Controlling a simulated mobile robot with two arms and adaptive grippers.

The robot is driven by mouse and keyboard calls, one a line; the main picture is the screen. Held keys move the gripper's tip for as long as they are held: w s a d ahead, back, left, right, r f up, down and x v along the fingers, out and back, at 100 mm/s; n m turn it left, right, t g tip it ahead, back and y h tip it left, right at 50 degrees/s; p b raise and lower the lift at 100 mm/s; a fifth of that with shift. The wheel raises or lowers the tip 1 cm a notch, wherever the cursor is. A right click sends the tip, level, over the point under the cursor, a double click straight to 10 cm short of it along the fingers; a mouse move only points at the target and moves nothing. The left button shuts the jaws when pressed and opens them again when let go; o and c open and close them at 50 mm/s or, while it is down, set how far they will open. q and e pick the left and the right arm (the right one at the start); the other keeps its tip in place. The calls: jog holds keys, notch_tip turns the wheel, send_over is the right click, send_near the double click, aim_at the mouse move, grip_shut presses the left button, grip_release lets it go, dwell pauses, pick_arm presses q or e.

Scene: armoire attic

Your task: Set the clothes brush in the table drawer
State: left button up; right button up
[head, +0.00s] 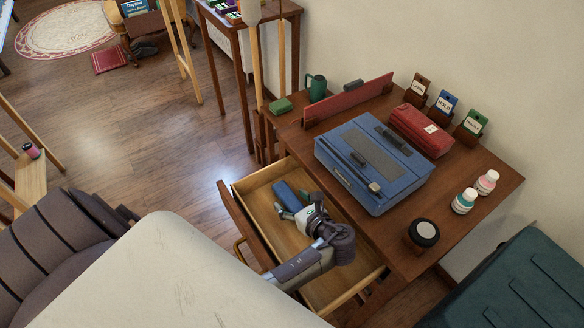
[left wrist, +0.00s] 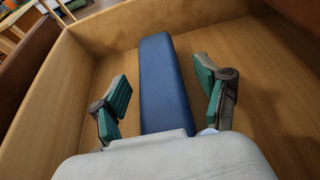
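The table drawer (head: 245,183) is pulled open, with pale wooden walls and floor. A long blue block, apparently the clothes brush (head: 286,194), lies in its far left part; no bristles show. In the left wrist view the blue block (left wrist: 163,80) lies along the drawer floor, between my finger pads. My left gripper (head: 295,207) reaches down into the drawer and is open. Its green pads (left wrist: 162,100) stand apart on both sides of the block, with gaps. The block's near end is hidden behind my gripper body. My right gripper is not in view.
The wooden table (head: 470,185) holds a blue case (head: 365,170), a red case (head: 420,130), two bottles (head: 464,201) and a round dark-sided tin (head: 424,234). A grey armchair (head: 60,235) stands left. The drawer's near right floor is partly bare.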

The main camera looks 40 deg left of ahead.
pick_arm(q)
jog(key=shift+r, duration=0.5)
notch_tip(320, 180, up, 8)
jog(key=p, duration=1)
jog(key=shift+r, duration=0.1)
jog(key=shift+w+a+r+m+t, duration=0.2)
jog(key=shift+w+a+m+t, duration=0.1)
jog(key=shift+w+a+t, duration=0.15)
notch_tip(320, 180, up, 4)
jog(key=w+r+m+t+h, duration=0.1)
jog(key=w+m+t+h, duration=0.1)
jog(key=m+t, duration=0.1)
notch_tip(320, 180, up, 7)
jog(key=m+t+h+p, duration=0.1)
jog(key=m+t+h, duration=0.2)
jog(key=m+h, duration=0.1)
send_over(292, 201)
jog(key=w+d, duration=0.2)
jog(key=w, duration=0.1)
jog(key=s+d+r+m+t+h, duration=0.1)
jog(key=s+d+r+m+h, duration=0.3)
jog(key=d+r+m+h, duration=0.1)
jog(key=shift+s+d+r+m+h+p, duration=0.25)
jog(key=shift+d+r+m+h+p, duration=0.25)
jog(key=shift+d+r, duration=0.9)
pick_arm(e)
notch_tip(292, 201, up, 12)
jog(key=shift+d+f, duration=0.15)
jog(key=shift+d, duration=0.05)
